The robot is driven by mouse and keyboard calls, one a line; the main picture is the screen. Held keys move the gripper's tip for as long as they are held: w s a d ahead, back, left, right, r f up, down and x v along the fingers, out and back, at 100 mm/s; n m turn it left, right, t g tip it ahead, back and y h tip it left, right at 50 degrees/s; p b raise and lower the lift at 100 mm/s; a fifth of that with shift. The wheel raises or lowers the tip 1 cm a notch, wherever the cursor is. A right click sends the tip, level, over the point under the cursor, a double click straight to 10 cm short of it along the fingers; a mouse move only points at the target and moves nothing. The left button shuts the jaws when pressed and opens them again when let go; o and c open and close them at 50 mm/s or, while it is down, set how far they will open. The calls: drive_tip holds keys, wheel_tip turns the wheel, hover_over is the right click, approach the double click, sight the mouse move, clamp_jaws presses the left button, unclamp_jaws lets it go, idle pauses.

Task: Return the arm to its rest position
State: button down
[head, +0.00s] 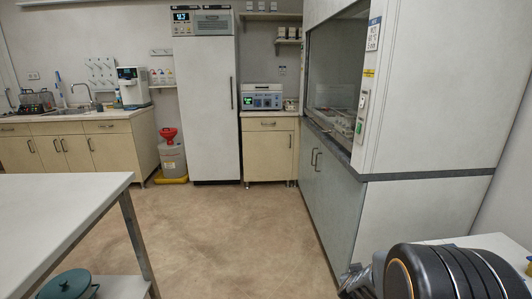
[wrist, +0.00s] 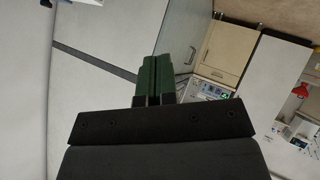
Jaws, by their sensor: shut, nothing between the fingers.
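My gripper (wrist: 155,72) shows in the wrist view with its green fingers together and nothing between them. The fingers point out into the room, clear of any object, and the view is rolled well over to one side. In the head view a black rounded part of my arm with orange rings fills the lower right corner. The gripper's fingers cannot be made out in the head view.
The fume hood (head: 413,110) stands on the right, near my arm. A white bench (head: 55,210) with a green pot (head: 68,285) below is at left. A tall white cabinet (head: 206,105), a benchtop instrument (head: 261,97) and a red funnel (head: 168,135) stand behind. The middle floor is clear.

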drive_tip(key=a+r+n+y+p, duration=0.1)
drive_tip(key=a+r+y+p, duration=0.45)
drive_tip(key=a+r, duration=0.55)
drive_tip(key=s+a+r+g+p, duration=0.2)
drive_tip(key=s+r+p, duration=0.3)
drive_tip(key=s+r, duration=0.2)
drive_tip(key=s+a+r+g+y+p, duration=0.1)
drive_tip(key=s+a+r+g+p, duration=0.2)
drive_tip(key=r, duration=0.7)
drive_tip(key=s+p, duration=0.2)
drive_tip(key=s, duration=0.2)
drive_tip(key=shift+s+a+r, duration=0.15)
drive_tip(key=shift+s+a, duration=0.1)
drive_tip(key=shift+s, duration=0.05)
